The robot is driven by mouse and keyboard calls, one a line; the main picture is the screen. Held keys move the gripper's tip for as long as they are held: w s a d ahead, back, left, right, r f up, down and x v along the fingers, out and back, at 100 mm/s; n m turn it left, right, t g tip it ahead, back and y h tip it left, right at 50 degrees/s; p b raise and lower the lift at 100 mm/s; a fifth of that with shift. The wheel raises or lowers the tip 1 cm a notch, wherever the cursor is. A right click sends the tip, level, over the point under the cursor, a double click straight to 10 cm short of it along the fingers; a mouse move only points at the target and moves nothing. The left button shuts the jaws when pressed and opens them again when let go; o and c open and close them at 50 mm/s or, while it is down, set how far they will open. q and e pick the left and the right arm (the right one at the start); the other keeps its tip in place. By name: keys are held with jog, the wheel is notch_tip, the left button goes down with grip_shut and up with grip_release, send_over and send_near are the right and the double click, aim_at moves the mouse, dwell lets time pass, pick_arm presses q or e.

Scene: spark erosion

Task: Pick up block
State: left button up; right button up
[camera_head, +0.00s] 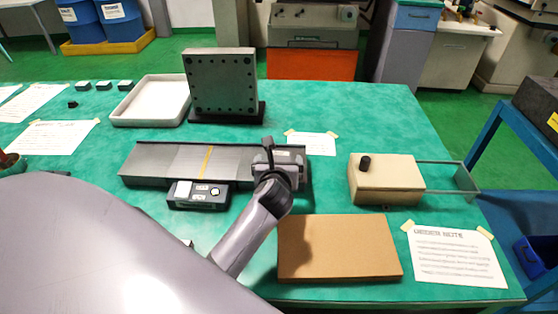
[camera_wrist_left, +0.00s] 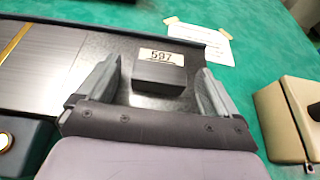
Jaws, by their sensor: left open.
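A small dark block (camera_wrist_left: 160,76) with a white label reading 597 sits on the right part of a long grey metal plate (camera_wrist_left: 62,50). In the head view the plate (camera_head: 158,160) lies mid-table, and my gripper hides most or all of the block. My left gripper (camera_head: 275,155) is over the plate's right end. In the left wrist view my left gripper (camera_wrist_left: 160,88) is open, with one finger to each side of the block and visible gaps between. It holds nothing. My right gripper is not in view.
A black device (camera_head: 196,194) stands at the plate's front edge. A tan box (camera_head: 385,180) is to the right, a brown board (camera_head: 340,248) in front. Behind stand a drilled upright plate (camera_head: 220,82) and a white tray (camera_head: 152,102). The table's back right is clear.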

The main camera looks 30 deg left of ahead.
pick_arm(q)
jog(key=shift+w+a+f, duration=0.15)
jog(key=shift+w+a, duration=0.1)
jog(key=shift+w, duration=0.1)
jog(key=c, duration=1.6)
jog(key=shift+c, duration=0.2)
jog(key=shift+r, duration=0.25)
